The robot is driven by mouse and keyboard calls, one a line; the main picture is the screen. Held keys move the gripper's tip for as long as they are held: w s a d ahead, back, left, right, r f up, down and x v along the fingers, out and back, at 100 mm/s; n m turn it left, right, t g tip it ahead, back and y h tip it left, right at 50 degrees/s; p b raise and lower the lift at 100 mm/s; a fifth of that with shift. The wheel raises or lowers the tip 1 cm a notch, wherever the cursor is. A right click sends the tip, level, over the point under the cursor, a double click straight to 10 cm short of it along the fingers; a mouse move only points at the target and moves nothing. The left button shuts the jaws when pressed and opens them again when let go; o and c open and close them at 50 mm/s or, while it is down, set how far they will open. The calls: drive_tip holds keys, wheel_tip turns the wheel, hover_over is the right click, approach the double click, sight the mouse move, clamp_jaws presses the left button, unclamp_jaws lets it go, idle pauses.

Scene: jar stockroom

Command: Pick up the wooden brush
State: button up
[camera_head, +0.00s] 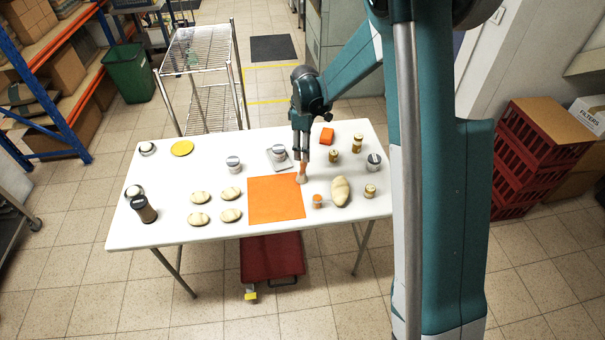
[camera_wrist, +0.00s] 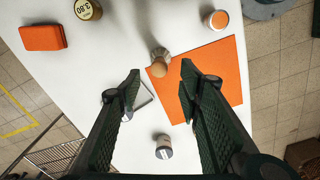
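The wooden brush (camera_head: 302,173) stands on the white table at the upper right corner of the orange mat, with a brown handle on top and paler bristles below. In the wrist view the brush (camera_wrist: 159,66) shows between and just beyond my fingertips. My gripper (camera_head: 301,157) points down above the brush. In the wrist view my gripper (camera_wrist: 159,82) is open, its two dark fingers spread wide with nothing between the pads. I cannot tell whether the fingertips have come level with the handle.
The orange mat (camera_head: 275,200) lies beside the brush. A small orange-topped jar (camera_head: 317,201) and a bread loaf (camera_head: 340,191) are nearby at front right. A jar on a grey plate (camera_head: 278,153) stands behind left. An orange block (camera_head: 327,136) and several jars stand at back right.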

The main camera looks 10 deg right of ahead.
sight(303, 171)
drive_tip(key=shift+f, duration=0.9)
drive_tip(key=shift+w+f+b, duration=0.1)
drive_tip(key=shift+f+b, duration=0.25)
drive_tip(key=shift+f, duration=2.25)
drive_tip(key=shift+c, duration=0.7)
drive_tip(key=c, duration=1)
